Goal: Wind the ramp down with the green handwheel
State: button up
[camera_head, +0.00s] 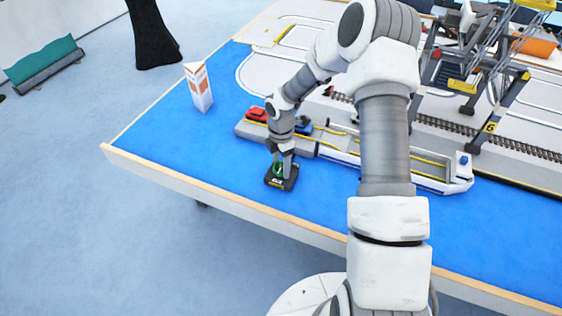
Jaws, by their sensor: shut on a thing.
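The green handwheel (278,169) sits on a small dark base (281,184) on the blue table top, near its front edge. My gripper (280,165) points down at it and is shut on the handwheel. The fingers and my wrist hide much of the wheel. Just behind is a grey quay-like block with a red car (257,114) and a blue car (304,128) on it. A long white and grey ship (430,177) with yellow lines lies to the right, partly behind my arm. I cannot make out the ramp's angle at this size.
A white and orange folded card (198,87) stands on the table at left. Gantry cranes (490,110) and rails stand at the right and back. An orange bin (537,46) is at the far right. The blue table area (170,140) at left is clear.

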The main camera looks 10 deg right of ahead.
aim_at(281, 167)
jog(key=shift+n, duration=0.4)
jog(key=o, duration=1.4)
jog(key=shift+c, duration=0.2)
notch_tip(281, 167, up, 18)
jog(key=p, duration=0.1)
jog(key=shift+f+p, duration=0.25)
jog(key=shift+p, duration=0.05)
